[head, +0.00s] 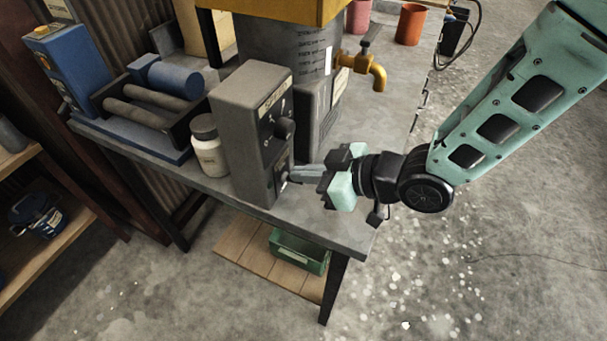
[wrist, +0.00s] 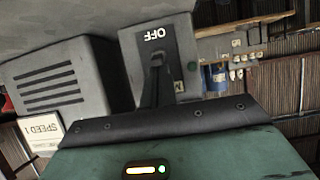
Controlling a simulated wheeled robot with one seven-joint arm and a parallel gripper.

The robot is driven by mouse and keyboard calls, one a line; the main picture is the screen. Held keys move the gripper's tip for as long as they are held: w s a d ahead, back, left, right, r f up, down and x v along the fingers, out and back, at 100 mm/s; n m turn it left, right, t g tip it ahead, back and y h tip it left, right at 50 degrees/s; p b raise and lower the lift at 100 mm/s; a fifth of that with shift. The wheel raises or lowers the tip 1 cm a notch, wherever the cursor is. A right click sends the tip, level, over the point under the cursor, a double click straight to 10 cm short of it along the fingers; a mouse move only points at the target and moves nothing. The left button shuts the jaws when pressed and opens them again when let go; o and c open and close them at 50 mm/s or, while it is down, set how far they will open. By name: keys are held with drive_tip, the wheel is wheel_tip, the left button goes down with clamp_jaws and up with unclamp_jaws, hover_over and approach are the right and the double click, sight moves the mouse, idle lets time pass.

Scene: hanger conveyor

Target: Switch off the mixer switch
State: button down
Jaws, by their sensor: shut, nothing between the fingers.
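The mixer switch is on the front of a grey control box (head: 250,130) on the workbench. A dark knob (head: 286,128) sits on the box's upper front, and the small switch (head: 283,182) is low on the same face. My gripper (head: 296,173) is shut and empty, its fingertips right at that low switch. Contact cannot be told. In the wrist view the box's face (wrist: 183,45) appears upside down with an OFF label (wrist: 157,34). My dark fingers (wrist: 156,70) reach up to just below that label and hide the switch, so its position is unclear.
The mixer's grey drum (head: 262,40) and yellow top stand behind the box, with an orange tap (head: 370,68). A white jar (head: 207,148) stands left of the box. A roller unit (head: 150,95) is further left. The bench front corner (head: 350,235) is clear.

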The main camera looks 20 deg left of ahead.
drive_tip(key=f+p+v, duration=0.1)
drive_tip(key=v, duration=0.5)
drive_tip(key=shift+d, duration=0.25)
drive_tip(key=shift+s, duration=0.1)
idle(0.4)
drive_tip(key=w+d+r+m+t+h, duration=0.1)
drive_tip(key=d+r+m+t+h, duration=0.25)
drive_tip(key=d+h, duration=0.55)
drive_tip(key=s+d+r+m+g+h, duration=0.3)
drive_tip(key=s+d+r+m, duration=0.3)
drive_tip(key=s+d, duration=0.6)
drive_tip(key=shift+d+r+g, duration=0.4)
drive_tip(key=shift+d+g, duration=0.05)
drive_tip(key=shift+g, duration=0.2)
